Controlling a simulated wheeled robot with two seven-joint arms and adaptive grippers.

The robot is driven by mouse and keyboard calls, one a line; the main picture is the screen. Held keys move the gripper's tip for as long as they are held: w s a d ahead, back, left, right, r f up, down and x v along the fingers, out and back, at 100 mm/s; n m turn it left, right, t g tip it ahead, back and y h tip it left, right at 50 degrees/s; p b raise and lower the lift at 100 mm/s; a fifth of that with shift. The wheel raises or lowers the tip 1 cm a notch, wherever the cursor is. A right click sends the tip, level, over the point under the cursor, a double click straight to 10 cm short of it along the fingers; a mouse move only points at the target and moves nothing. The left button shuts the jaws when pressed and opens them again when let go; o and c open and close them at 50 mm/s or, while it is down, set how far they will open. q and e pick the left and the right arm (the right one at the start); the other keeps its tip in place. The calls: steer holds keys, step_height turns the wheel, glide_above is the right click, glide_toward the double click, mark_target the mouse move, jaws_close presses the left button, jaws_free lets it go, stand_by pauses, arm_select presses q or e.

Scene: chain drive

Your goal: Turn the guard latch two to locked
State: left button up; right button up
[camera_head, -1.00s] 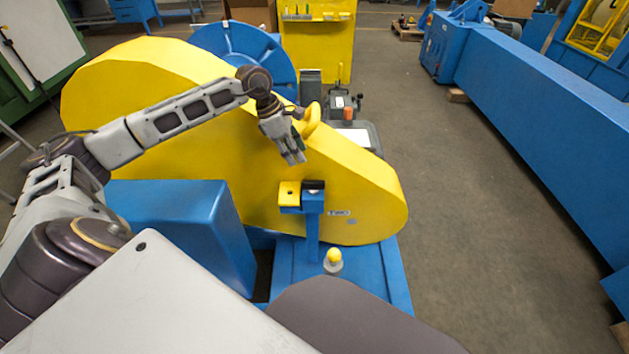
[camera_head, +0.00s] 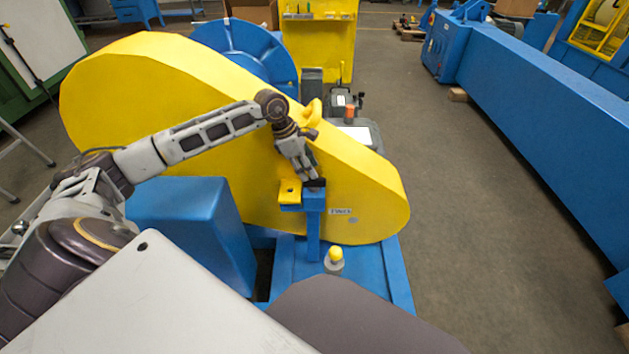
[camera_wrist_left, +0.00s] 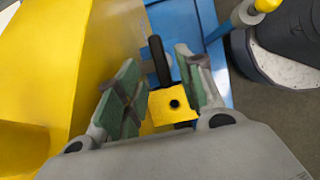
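The guard latch shows in the left wrist view as a black handle (camera_wrist_left: 159,62) beside a yellow plate (camera_wrist_left: 170,108) with a dark round hole. In the head view the yellow plate (camera_head: 290,193) sits at the top of a blue post (camera_head: 313,232), against the yellow guard (camera_head: 365,205). My left gripper (camera_head: 311,178) is just above the post top and covers part of the latch. In the left wrist view my left gripper (camera_wrist_left: 157,60) has its green-padded fingers apart, with the black handle seen between them. Contact is not clear. My right gripper is out of view.
A yellow-topped knob (camera_head: 335,257) stands on the blue base in front of the post. A yellow loop handle (camera_head: 312,112) sits on the guard behind my wrist. A blue box (camera_head: 195,225) is at the left.

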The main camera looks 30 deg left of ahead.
mark_target(315, 182)
arm_select(q)
steer(key=x, duration=0.4)
steer(key=shift+w+d+f+b, duration=0.1)
steer(key=shift+f+b, duration=0.1)
steer(key=shift+b, duration=0.2)
steer(key=shift+w+d+f, duration=0.15)
steer(key=shift+d+f, duration=0.05)
steer(key=shift+f, duration=0.4)
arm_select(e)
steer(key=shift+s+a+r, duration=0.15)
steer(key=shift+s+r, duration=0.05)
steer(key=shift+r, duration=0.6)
arm_select(q)
steer(key=shift+c, duration=0.5)
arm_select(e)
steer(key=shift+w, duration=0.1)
arm_select(q)
jaws_close()
